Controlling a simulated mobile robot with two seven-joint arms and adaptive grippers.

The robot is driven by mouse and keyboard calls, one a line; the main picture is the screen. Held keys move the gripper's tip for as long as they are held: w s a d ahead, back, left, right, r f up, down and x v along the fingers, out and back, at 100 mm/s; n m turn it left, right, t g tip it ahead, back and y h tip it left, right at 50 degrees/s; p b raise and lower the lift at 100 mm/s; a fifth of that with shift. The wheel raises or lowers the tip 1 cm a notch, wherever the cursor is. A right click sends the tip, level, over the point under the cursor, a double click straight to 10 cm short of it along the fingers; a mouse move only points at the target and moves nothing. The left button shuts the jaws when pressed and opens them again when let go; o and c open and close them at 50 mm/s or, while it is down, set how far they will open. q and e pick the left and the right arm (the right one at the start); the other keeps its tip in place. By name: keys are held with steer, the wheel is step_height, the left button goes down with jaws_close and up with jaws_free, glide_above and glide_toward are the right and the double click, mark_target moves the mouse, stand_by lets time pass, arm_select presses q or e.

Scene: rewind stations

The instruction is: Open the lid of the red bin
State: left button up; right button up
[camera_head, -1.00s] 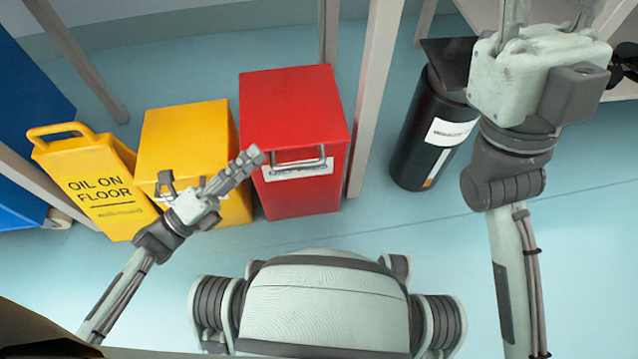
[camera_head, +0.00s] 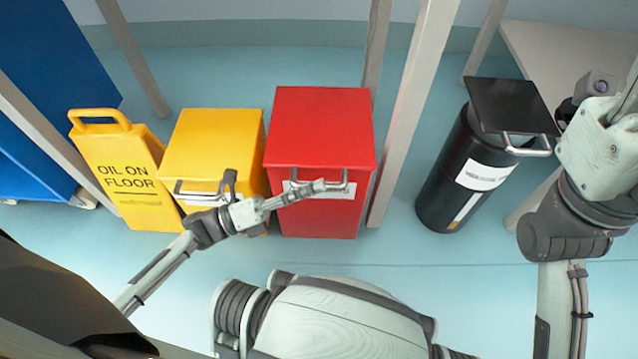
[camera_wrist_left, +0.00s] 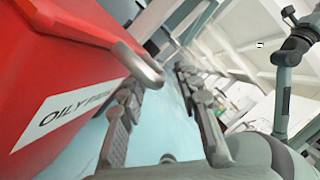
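The red bin (camera_head: 318,213) stands on the floor in the middle of the head view, and its flat red lid (camera_head: 320,125) is down. A grey bar handle (camera_head: 340,183) runs along its front above a white label. My left gripper (camera_head: 316,187) is in front of this handle. In the left wrist view its two fingers (camera_wrist_left: 158,80) are apart, with the handle (camera_wrist_left: 140,64) close to their tips; contact cannot be made out. The wrist view also shows the red bin (camera_wrist_left: 55,65) and its label. My right gripper (camera_head: 627,103) is partly cut off at the right edge.
A yellow bin (camera_head: 212,145) and a yellow floor sign (camera_head: 125,175) stand left of the red bin. A grey post (camera_head: 412,115) rises close on its right. A black bin (camera_head: 465,170) stands farther right. The floor in front is open.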

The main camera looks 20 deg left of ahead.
arm_select(q)
steer(key=shift+x, duration=0.8)
jaws_close()
